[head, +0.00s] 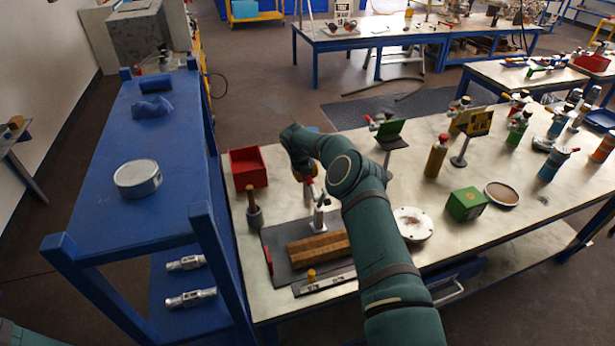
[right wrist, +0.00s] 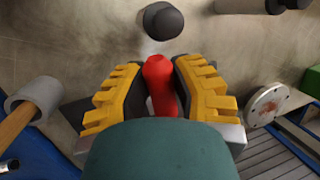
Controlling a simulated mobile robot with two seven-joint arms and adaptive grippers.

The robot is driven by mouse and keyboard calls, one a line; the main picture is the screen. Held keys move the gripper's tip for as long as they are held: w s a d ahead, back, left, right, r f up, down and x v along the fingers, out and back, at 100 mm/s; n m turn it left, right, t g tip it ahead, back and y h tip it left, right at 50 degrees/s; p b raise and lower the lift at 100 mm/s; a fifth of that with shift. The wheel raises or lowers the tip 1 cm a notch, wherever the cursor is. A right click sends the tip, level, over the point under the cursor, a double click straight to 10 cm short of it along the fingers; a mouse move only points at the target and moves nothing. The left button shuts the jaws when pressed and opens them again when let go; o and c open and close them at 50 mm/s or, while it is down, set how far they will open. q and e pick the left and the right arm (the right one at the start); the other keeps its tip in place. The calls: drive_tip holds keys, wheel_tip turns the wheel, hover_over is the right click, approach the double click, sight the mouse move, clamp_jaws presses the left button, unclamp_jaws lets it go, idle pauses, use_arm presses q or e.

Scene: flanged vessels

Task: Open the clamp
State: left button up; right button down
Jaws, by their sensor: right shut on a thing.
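The clamp (head: 319,219) is a small silver metal piece that stands upright on a dark mat on the workbench. Its red handle (right wrist: 160,84) sits between the yellow fingers of my right gripper (right wrist: 160,90) in the right wrist view. The fingers are shut on this handle. In the head view my right gripper (head: 304,176) is over the clamp, and my teal arm covers part of the area. Whether the clamp's jaw is open cannot be told. My left gripper is not in view.
A wooden block (head: 318,247) lies on the dark mat (head: 284,266) in front of the clamp. A wooden-handled tool (head: 254,212) stands to the left, with a red bin (head: 248,168) behind it. A white flanged disc (head: 413,224) lies right of my arm. A blue shelf (head: 105,219) stands left.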

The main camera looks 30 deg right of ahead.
drive_tip(key=shift+f, duration=0.25)
idle(0.4)
drive_tip(key=c, duration=0.8)
unclamp_jaws()
drive_tip(key=shift+o, duration=0.2)
drive_tip(key=shift+r, duration=0.1)
drive_tip(key=v, duration=1.2)
